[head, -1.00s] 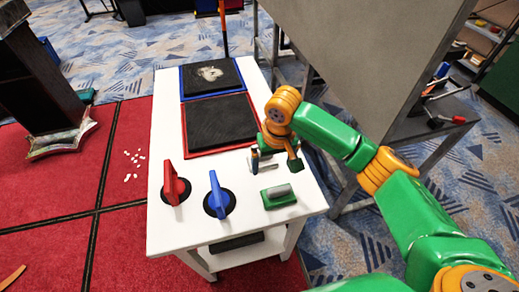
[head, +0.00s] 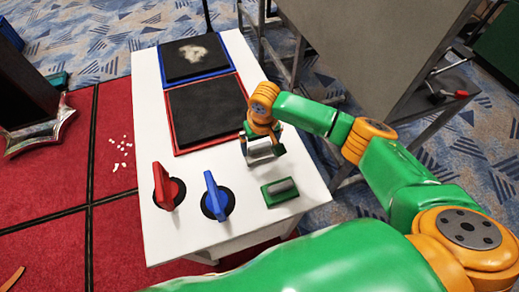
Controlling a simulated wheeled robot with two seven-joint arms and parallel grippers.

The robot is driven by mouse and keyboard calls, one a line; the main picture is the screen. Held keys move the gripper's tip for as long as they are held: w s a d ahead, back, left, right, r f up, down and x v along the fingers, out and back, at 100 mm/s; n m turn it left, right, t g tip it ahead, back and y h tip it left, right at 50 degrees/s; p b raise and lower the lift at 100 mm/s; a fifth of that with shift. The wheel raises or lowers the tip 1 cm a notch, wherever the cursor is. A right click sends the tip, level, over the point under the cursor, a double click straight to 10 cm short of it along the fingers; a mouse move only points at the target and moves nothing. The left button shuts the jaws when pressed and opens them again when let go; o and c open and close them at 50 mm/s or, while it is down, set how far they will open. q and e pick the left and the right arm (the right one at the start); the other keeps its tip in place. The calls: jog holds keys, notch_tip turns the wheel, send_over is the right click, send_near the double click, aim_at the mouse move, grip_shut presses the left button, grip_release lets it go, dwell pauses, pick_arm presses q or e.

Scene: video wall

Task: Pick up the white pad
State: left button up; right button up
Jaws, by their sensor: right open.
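The white pad (head: 262,157) sits on the white table at its right edge, behind the green pad. It has a grey bar handle, and its white base is hard to tell from the tabletop. My right gripper (head: 262,146) is over it, pointing down, with its fingers apart on either side of the handle. The fingers hide part of the pad, and I cannot tell whether they touch it. My left gripper is not in view.
A grey metal panel (head: 375,45) stands to the right.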

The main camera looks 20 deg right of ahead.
aim_at(258, 144)
jog(key=shift+r, duration=0.1)
jog(key=c, duration=1.1)
jog(key=shift+r, duration=0.35)
jog(key=r, duration=0.3)
jog(key=shift+a, duration=0.25)
jog(key=shift+w+a+r+b, duration=0.35)
jog(key=shift+w+a+r, duration=0.3)
jog(key=shift+a+r, duration=1.2)
jog(key=shift+w+a+r+b, duration=0.5)
jog(key=shift+a+r, duration=0.75)
jog(key=shift+a, duration=1.25)
jog(key=shift+w+a+r+b, duration=0.25)
jog(key=shift+w+a+r, duration=0.5)
jog(key=shift+a+r, duration=1.1)
jog(key=shift+a+f, duration=0.3)
jog(key=shift+a, duration=0.05)
